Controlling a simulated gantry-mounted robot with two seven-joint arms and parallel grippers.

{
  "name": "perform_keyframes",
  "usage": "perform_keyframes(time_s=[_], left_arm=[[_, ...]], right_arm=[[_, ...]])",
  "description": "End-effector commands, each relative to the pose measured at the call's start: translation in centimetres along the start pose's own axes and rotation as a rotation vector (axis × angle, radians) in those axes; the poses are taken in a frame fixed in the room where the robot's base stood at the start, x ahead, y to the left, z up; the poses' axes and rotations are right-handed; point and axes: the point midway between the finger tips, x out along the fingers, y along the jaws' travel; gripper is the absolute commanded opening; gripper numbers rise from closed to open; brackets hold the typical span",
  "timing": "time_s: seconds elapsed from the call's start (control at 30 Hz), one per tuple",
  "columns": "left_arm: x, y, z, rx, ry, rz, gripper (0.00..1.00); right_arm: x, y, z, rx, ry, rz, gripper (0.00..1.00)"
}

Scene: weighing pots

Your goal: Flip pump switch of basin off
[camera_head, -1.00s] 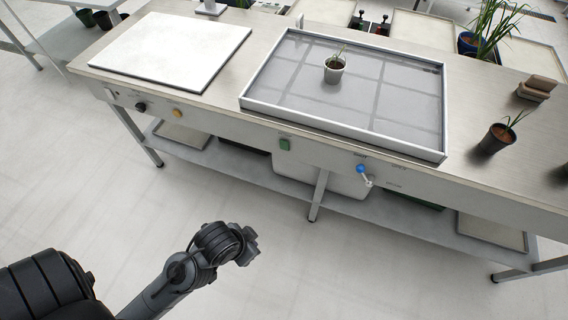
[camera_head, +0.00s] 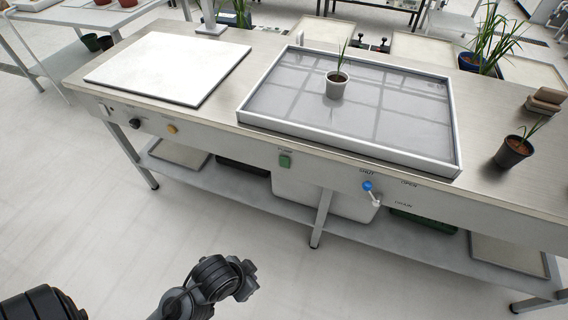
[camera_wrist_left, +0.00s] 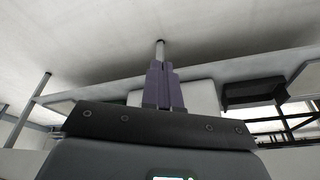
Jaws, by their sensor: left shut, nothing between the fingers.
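The basin (camera_head: 340,145) is a shallow, pale-rimmed tray of water on the steel bench in the head view. The pump switch (camera_head: 285,160) is a green switch on the bench's front panel below the basin's front edge, under a small label. I cannot tell its position. My left gripper (camera_head: 251,280) is in front of the bench, lower than the switch and apart from it. In the left wrist view its fingers (camera_wrist_left: 162,68) are together with nothing between them, and the switch is not visible there. My right gripper is not in view.
A potted plant (camera_head: 337,84) stands in the basin. A blue-knobbed lever (camera_head: 368,187) sits on the panel right of the switch. A black knob (camera_head: 135,123) and a yellow button (camera_head: 172,128) are at its left. A lower shelf (camera_head: 240,188) runs under the bench. The floor in front is clear.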

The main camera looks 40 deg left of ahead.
Motion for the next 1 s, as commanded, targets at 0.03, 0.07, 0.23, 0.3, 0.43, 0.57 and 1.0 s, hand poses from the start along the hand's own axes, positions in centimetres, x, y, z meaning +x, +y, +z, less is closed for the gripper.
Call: perform_keyframes(time_s=[0.03,0.07,0.23,0.3,0.43,0.57,1.0], left_arm=[[0.1,0.0,0.0,-0.002,-0.001,0.0,0.0],[0.1,0.0,0.0,-0.005,-0.001,0.0,0.0],[0.1,0.0,-0.5,-0.079,0.025,0.001,0.0],[0.0,-0.1,-1.5,-0.152,0.079,0.005,0.0],[0.0,-0.4,-4.4,-0.357,0.235,0.034,0.0],[0.1,-1.2,-7.7,-0.609,0.425,0.099,0.0],[-3.3,-6.1,-14.7,-1.357,1.076,0.519,0.0]], right_arm=[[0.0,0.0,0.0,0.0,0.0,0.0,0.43],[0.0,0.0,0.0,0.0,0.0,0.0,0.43],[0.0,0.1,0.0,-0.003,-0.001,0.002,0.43],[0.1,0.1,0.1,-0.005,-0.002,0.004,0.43],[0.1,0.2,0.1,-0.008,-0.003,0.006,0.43],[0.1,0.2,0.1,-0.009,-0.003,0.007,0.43],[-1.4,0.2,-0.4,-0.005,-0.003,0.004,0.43]])
